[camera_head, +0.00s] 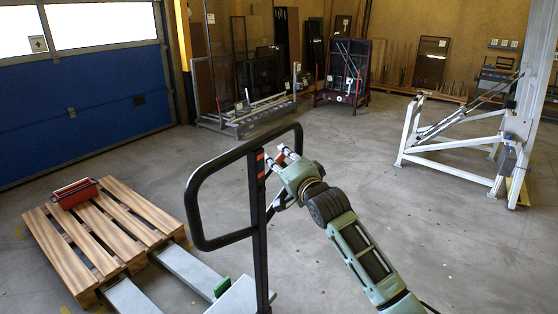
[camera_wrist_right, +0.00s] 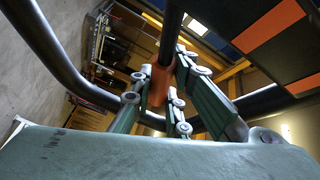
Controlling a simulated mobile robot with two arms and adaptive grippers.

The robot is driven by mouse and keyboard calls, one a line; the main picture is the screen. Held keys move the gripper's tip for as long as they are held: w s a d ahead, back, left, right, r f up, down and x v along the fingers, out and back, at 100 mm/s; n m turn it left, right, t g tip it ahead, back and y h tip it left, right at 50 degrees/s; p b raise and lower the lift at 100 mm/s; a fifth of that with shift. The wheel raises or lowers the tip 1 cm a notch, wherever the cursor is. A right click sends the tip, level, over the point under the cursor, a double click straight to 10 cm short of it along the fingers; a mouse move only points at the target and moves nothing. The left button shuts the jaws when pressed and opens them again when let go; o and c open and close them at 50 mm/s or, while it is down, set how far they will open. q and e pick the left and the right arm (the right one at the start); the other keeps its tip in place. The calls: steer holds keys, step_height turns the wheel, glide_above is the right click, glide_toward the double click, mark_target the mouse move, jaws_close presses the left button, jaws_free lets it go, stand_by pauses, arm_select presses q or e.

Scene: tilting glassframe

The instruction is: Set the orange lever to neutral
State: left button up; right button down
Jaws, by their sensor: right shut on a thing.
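The orange lever (camera_wrist_right: 159,86) shows in the right wrist view as an orange sleeve on a dark rod, between my right gripper's fingers (camera_wrist_right: 154,98). The gripper is shut on it. In the head view my right gripper (camera_head: 280,161) is at the upper part of the black handle (camera_head: 259,220) of a pallet jack, just right of its upright post. A small orange-red bit (camera_head: 282,149) shows by the fingertips there, and the fingers cover most of the lever. The lever's exact setting cannot be told. My left gripper is not in view.
The pallet jack's grey forks (camera_head: 188,270) reach under a wooden pallet (camera_head: 110,236) at left, which carries a red crate (camera_head: 74,193). The handle loop closely surrounds the lever area. A white metal frame (camera_head: 455,146) stands at right. The floor between is clear.

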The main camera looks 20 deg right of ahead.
steer(key=m+p, duration=0.1)
steer(key=f+m+g+p, duration=0.1)
steer(key=p, duration=0.1)
steer(key=f+p, duration=0.1)
steer(key=shift+w+d+f+m+g+p, duration=0.25)
steer(key=shift+m+g+p, duration=0.15)
steer(key=shift+f+m+p, duration=0.3)
steer(key=shift+f+m, duration=0.1)
steer(key=shift+f, duration=0.2)
steer(key=c, duration=1.7)
jaws_free()
steer(key=shift+f, duration=0.1)
steer(key=shift+o, duration=0.2)
